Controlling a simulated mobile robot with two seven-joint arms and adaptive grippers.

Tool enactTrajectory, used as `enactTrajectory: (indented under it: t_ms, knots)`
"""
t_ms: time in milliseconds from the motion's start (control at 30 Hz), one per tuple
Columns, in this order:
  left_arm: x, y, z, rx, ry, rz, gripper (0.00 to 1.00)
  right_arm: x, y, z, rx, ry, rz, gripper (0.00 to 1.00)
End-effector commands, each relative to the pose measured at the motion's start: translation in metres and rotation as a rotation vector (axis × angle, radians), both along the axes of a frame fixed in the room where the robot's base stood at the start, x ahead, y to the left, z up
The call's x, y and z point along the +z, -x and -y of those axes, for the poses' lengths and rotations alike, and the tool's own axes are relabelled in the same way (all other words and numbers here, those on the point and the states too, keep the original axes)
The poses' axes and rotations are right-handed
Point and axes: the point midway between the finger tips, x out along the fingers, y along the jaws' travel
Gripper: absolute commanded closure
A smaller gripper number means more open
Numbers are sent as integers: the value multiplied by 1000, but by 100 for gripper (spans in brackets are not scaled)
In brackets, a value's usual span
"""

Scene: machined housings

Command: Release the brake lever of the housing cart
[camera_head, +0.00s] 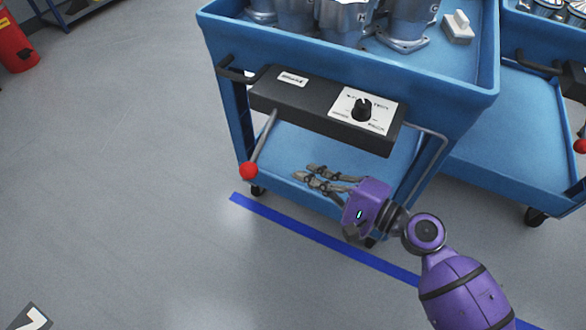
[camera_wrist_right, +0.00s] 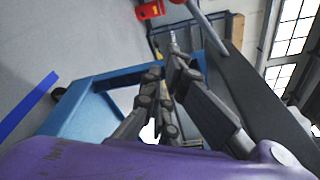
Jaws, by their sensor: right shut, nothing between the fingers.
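The blue housing cart (camera_head: 465,95) stands at the top centre of the head view, with metal housings (camera_head: 345,18) on its top tray. Its brake lever is a grey rod with a red ball knob (camera_head: 249,170), hanging down at the left below a black control box (camera_head: 320,112). In the right wrist view, part of a grey rod (camera_wrist_right: 207,28) shows at the top. My right gripper (camera_head: 303,174) is shut and empty, in front of the cart's lower shelf, to the right of the red knob and apart from it. My left gripper is not in view.
A second blue cart (camera_head: 500,130) with another red knob (camera_head: 580,146) stands at the right. A black handle (camera_head: 238,72) sticks out at the cart's left corner. A blue floor line (camera_head: 300,228) runs in front. A red cylinder (camera_head: 14,45) stands far left. The left floor is clear.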

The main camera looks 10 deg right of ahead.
Motion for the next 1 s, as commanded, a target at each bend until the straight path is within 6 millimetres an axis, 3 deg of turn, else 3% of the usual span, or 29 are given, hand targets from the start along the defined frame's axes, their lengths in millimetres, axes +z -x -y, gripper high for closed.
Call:
enactTrajectory:
  t_ms: [433,700,1000]
  knots:
    - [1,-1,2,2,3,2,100,-6,-64,-65,2,-2,3,100]
    - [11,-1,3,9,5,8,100,10,-35,-77,0,1,1,100]
    - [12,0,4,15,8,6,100,11,-31,-79,0,2,0,100]
